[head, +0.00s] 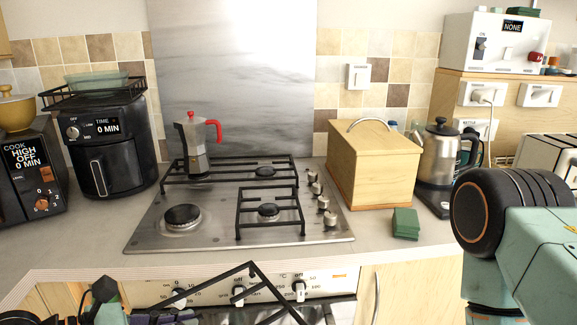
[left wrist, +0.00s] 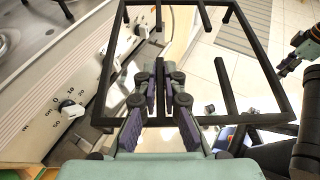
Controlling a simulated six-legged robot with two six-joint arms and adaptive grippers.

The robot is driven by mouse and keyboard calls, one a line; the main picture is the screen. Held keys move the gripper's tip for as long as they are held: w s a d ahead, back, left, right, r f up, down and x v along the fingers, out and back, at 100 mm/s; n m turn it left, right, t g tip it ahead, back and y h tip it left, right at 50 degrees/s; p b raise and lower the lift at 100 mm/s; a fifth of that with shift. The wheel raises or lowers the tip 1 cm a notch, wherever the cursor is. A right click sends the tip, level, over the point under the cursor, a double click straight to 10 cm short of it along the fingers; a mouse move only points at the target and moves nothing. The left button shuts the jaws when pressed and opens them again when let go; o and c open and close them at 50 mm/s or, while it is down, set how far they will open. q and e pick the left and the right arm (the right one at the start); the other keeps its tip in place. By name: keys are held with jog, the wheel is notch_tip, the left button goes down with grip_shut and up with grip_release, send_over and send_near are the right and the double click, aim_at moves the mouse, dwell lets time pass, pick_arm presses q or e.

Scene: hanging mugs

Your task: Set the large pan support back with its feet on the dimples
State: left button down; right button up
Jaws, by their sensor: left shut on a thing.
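My left gripper (left wrist: 160,85) is shut on a short inner bar of the large black pan support (left wrist: 108,70), a wide rectangular frame with inward prongs. In the left wrist view the frame is in front of the oven's knob panel, over the floor. In the head view its corner and bars (head: 222,278) show low in front of the oven, tilted, with the rest cut off. My left gripper (head: 160,317) is at the bottom left edge there. The steel hob (head: 150,228) has a bare front-left burner (head: 183,216); dimples are too small to make out. Whether the right gripper is open is unclear.
A rear pan support (head: 220,184) carries a moka pot (head: 195,150). A smaller support (head: 270,237) surrounds the front-right burner. Hob knobs (head: 323,203), a wooden box (head: 375,165) and a green sponge (head: 405,224) stand to the right; an air fryer (head: 110,150) is left.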

jog(key=shift+f+b, duration=2.1)
jog(key=shift+b, duration=0.05)
jog(key=shift+r, duration=0.1)
